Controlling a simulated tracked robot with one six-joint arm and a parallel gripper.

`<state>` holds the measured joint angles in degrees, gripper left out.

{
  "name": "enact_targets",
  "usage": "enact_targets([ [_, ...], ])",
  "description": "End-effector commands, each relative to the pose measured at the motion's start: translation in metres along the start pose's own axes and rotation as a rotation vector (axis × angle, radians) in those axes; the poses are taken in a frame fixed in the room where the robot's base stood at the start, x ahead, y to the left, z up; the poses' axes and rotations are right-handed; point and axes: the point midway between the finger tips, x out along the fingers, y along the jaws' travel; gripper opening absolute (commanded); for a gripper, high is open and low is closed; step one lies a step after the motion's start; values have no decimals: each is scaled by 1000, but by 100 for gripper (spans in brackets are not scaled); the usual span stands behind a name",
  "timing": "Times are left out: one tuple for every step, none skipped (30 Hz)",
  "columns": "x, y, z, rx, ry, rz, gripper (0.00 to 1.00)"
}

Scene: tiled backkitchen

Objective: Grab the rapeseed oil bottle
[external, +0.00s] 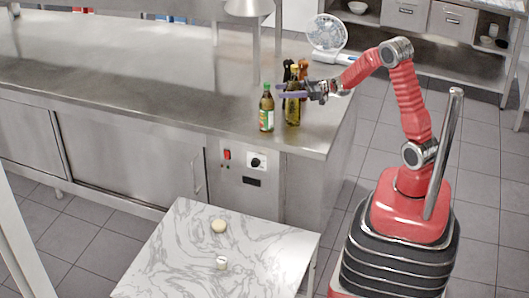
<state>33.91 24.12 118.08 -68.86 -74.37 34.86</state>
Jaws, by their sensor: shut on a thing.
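The labels are too small to read.
Dark brown and reddish-brown objects (303,69) stand just behind the held bottle. A white fan (327,35) is farther back. The steel counter (130,70) is mostly clear to the left. A marble-topped table (180,250) with two small pale items stands in front.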

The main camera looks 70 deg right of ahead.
Motion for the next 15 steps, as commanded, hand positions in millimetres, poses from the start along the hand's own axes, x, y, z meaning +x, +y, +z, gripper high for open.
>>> enact_targets([
  [0,0,0,0,0,0,24],
  [0,0,0,0,0,0,22],
  [0,0,0,0,0,0,20],
  [0,0,0,0,0,0,17],
  [0,0,0,0,0,0,15],
  [0,0,0,0,0,0,12],
  [0,0,0,0,0,0,10],
  [0,0,0,0,0,0,8],
  [0,0,0,0,0,0,5],
  [0,0,0,0,0,0,3],
  [0,0,0,0,0,0,1],
  [0,0,0,0,0,0,0],
  [0,0,0,0,0,0,0],
  [0,0,0,0,0,0,0],
  [0,0,0,0,0,0,0],
])
